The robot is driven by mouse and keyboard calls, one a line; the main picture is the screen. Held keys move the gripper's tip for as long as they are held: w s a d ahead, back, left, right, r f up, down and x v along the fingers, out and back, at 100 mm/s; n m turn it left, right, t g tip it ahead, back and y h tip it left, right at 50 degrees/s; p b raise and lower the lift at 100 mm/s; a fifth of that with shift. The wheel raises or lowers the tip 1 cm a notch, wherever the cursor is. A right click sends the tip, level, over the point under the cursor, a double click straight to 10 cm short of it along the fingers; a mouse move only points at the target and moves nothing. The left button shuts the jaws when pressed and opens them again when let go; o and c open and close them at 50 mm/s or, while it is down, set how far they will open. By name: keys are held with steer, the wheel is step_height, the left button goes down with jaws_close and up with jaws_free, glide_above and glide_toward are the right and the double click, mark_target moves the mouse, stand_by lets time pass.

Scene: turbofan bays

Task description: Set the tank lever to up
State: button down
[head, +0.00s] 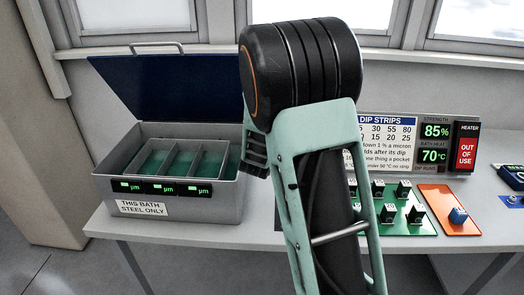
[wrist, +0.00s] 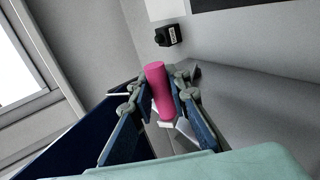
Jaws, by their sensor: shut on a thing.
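In the wrist view a pink cylinder (wrist: 159,84), which looks like a lever's grip, stands between the two blue-padded fingers of my gripper (wrist: 164,102). The fingers are closed in on it from both sides. A small white part shows just below it; what it joins to is hidden. In the head view the grey tank (head: 120,186) stands on the bench with its dark blue lid (head: 165,85) raised. My arm covers the area right of the tank, so the lever is not visible there and its position cannot be told.
A dip strips sign (head: 386,135), a heater panel (head: 467,147) marked out of use, a green board (head: 400,222) with several dark blocks and an orange plate (head: 455,218) with a blue block are on the right. A small black box (wrist: 168,36) is on the wall.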

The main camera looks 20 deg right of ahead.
steer(key=w+d+r+p, duration=0.2)
steer(key=w+r+p, duration=0.1)
steer(key=w, duration=0.3)
steer(key=shift+w+r, duration=0.25)
steer(key=shift+w, duration=0.1)
steer(key=shift+w+d, duration=0.1)
steer(key=c, duration=2.2)
jaws_free()
steer(key=shift+r, duration=0.1)
steer(key=shift+c, duration=0.2)
steer(key=o, duration=0.4)
steer(key=shift+s+f, duration=0.2)
steer(key=v, duration=1.2)
